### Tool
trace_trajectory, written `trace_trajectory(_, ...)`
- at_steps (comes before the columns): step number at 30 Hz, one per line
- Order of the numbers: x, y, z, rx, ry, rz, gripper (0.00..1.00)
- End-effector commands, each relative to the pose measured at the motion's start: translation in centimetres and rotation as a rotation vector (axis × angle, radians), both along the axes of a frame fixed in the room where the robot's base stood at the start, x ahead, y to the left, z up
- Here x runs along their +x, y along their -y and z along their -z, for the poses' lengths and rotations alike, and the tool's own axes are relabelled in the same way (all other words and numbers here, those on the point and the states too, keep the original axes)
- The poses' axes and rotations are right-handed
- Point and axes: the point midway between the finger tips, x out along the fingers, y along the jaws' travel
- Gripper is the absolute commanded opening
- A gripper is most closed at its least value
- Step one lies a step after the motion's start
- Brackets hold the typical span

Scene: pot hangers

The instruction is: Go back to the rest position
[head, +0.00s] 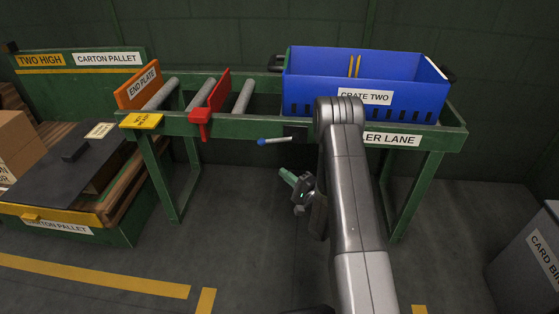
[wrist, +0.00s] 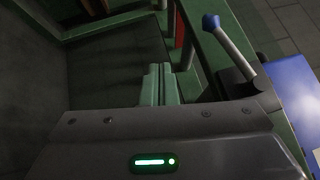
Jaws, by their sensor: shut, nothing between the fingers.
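My gripper (head: 285,174) hangs below the front rail of the green roller lane (head: 440,135), with its pale green fingers pointing to the left in the head view. In the wrist view the fingers (wrist: 157,84) are together and nothing is between them. My arm reaches over the lower middle of the head view and hides part of the lane and the front of the blue crate.
The blue crate (head: 300,88) labelled CRATE TWO stands on the lane, with a blue-tipped lever (head: 275,140) left of my arm. A red stop (head: 212,105) and orange end plate (head: 138,87) are further left. A carton pallet stands left, a grey bin (head: 530,250) right.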

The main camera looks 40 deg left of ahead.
Motion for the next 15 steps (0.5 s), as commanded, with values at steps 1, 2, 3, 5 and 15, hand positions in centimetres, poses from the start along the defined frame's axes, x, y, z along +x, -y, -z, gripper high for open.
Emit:
trace_trajectory(1,-0.2,0.8,0.5,-0.003,-0.004,0.002,0.00)
trace_trajectory(2,-0.4,1.1,0.7,-0.002,-0.003,0.001,0.00)
trace_trajectory(3,-0.5,1.5,1.1,-0.003,-0.004,0.001,0.00)
trace_trajectory(5,-0.6,2.0,1.5,-0.002,-0.002,0.002,0.00)
trace_trajectory(15,-0.9,2.7,2.1,0.000,0.001,-0.001,0.00)
